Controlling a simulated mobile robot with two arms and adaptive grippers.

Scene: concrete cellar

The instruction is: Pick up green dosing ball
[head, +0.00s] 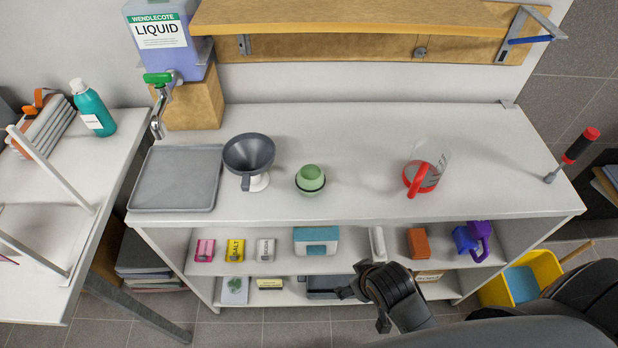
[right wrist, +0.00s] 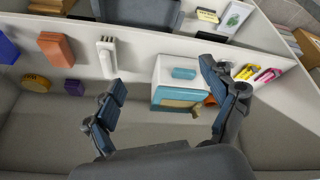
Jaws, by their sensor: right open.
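The green dosing ball (head: 310,178) sits on the white worktop, right of a dark grey funnel (head: 249,155) and left of a clear jug with a red handle (head: 425,176). My right gripper (head: 362,302) is in front of the unit, below the worktop's front edge and apart from the ball. In the right wrist view, my right gripper (right wrist: 165,100) is open and empty, facing the lower shelves. The ball does not show in that view. My left gripper is not in view.
A white and blue box (head: 316,240) stands on the shelf below; it also shows between my fingers in the wrist view (right wrist: 178,101). A grey tray (head: 177,179) and liquid container with tap (head: 165,45) are at left. A wooden shelf (head: 345,18) overhangs the back. Worktop behind the ball is clear.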

